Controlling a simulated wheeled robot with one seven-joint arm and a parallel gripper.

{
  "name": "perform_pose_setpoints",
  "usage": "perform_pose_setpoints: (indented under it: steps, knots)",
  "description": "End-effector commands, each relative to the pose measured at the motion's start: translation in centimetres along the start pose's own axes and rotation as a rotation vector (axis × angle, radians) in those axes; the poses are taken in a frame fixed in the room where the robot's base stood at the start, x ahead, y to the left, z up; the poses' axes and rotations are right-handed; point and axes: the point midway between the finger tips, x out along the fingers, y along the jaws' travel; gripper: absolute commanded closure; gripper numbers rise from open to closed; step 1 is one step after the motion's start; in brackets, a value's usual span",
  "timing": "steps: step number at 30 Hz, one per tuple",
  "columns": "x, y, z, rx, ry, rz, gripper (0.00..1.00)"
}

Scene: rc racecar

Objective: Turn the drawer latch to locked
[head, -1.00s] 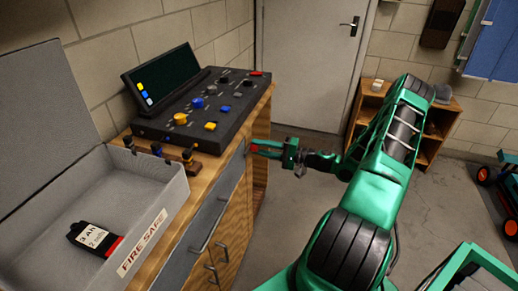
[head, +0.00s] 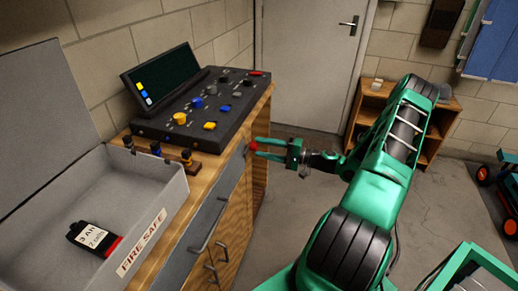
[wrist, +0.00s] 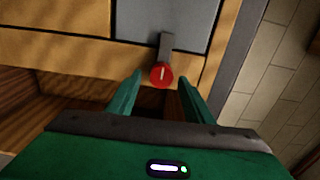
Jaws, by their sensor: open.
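The drawer latch is a red round knob (wrist: 162,76) with a white line on its face, which looks nearly upright in the wrist view. A dark grey bar (wrist: 166,46) reaches up from it across the edge of the grey drawer front (wrist: 190,18). In the head view, the red knob (head: 253,146) sits near the far end of the wooden bench, and the grey drawer front (head: 207,222) runs along its side. My gripper (head: 259,148) is open and points at the knob, one finger on each side. In the wrist view, gaps show between knob and fingers.
A control console (head: 200,105) stands on the wooden bench. An open grey box (head: 165,205) marked FIRE SAFE holds a battery pack (head: 93,238). A metal drawer handle (head: 207,233) juts out from the bench side. The floor (head: 300,190) beside the bench is clear.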

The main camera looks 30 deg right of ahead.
Motion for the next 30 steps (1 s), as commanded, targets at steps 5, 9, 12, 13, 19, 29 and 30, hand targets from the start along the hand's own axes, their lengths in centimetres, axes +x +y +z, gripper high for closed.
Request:
perform_pose_setpoints:
  steps: [5,9,12,13,19,29,30]
  knots:
    - [-3.5,0.1,-0.2,0.0,0.005,0.002,0.53]
    - [-6.0,0.1,-0.2,-0.001,0.005,0.002,0.53]
    - [-7.5,0.1,-0.2,0.0,0.005,0.003,0.53]
    - [-7.8,0.1,-0.2,0.0,0.004,0.002,0.53]
    - [-9.1,0.1,-0.2,0.0,0.003,0.002,0.53]
    - [-9.2,0.1,-0.2,0.0,0.002,0.002,0.53]
    - [-9.2,0.1,-0.2,0.0,0.002,0.002,0.53]
